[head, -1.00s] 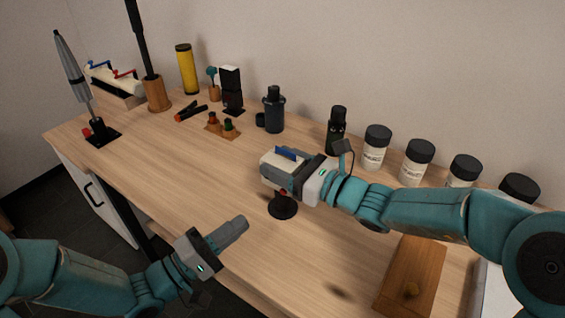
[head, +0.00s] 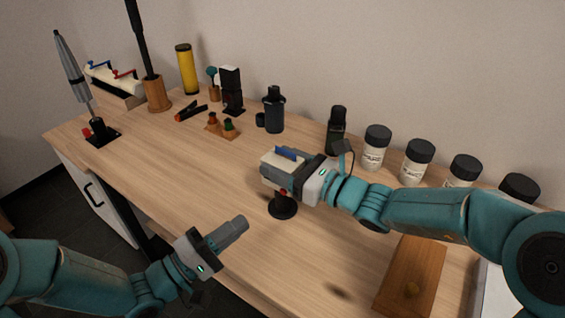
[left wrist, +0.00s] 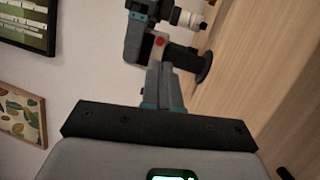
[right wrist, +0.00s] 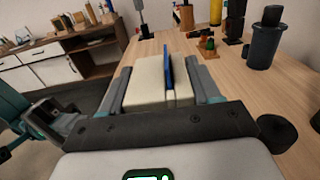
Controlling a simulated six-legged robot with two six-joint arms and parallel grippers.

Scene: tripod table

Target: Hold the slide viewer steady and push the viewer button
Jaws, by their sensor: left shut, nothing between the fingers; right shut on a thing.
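The slide viewer (head: 270,166) is a cream box with a blue slide (head: 286,153) in its top, on a round black stand (head: 282,208). Its red button (left wrist: 160,41) shows clearly in the left wrist view and as a small red spot in the head view. My right gripper (head: 287,172) is shut on the viewer; in the right wrist view the cream body (right wrist: 148,82) sits between its fingers. My left gripper (head: 241,222) is shut and empty, in front of and below the viewer, apart from it. Its fingertips point towards the button side.
A wooden block with a knob (head: 410,275) lies at the front right. White jars with black lids (head: 376,148) and dark bottles (head: 273,110) stand along the back. The table between the viewer and the left-hand items is clear.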

